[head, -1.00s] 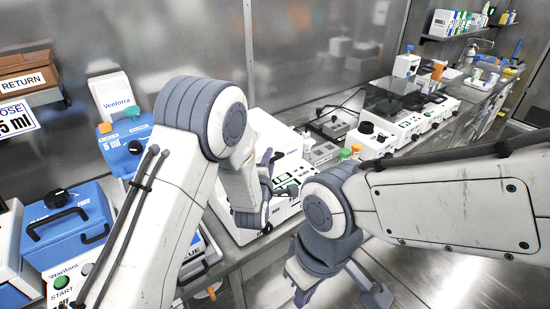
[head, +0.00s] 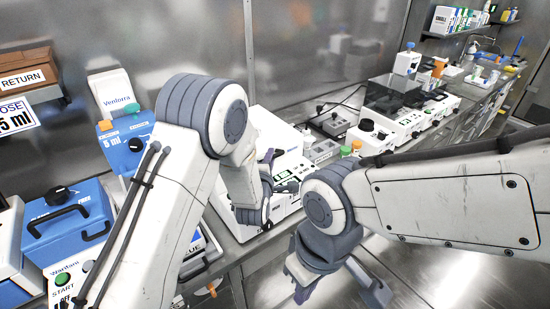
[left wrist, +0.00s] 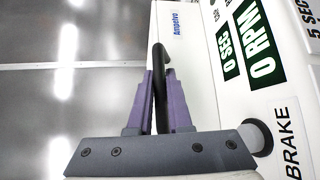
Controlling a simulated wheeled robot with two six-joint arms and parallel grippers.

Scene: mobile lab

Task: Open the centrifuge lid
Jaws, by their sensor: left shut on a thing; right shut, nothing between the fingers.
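The white centrifuge (head: 270,128) stands on the bench beyond my left forearm, which hides part of it. In the left wrist view its front panel (left wrist: 232,95) shows 0 SEC, 0 RPM and a BRAKE label, with a white face marked Ampelvo (left wrist: 184,50) beside it. My left gripper (head: 272,170) is at the centrifuge's front. Its purple fingers (left wrist: 158,88) are shut on a black handle (left wrist: 159,58), which runs up between them. I cannot tell whether the lid is raised. My right gripper (head: 338,290) is shut and empty, low in front of the bench and apart from the centrifuge.
Orange- and green-capped bottles (head: 351,149) and a grey block (head: 322,151) stand right of the centrifuge. More white instruments (head: 376,135) line the bench beyond. Blue boxes (head: 66,222) stand at left. Open floor (head: 420,275) lies at lower right.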

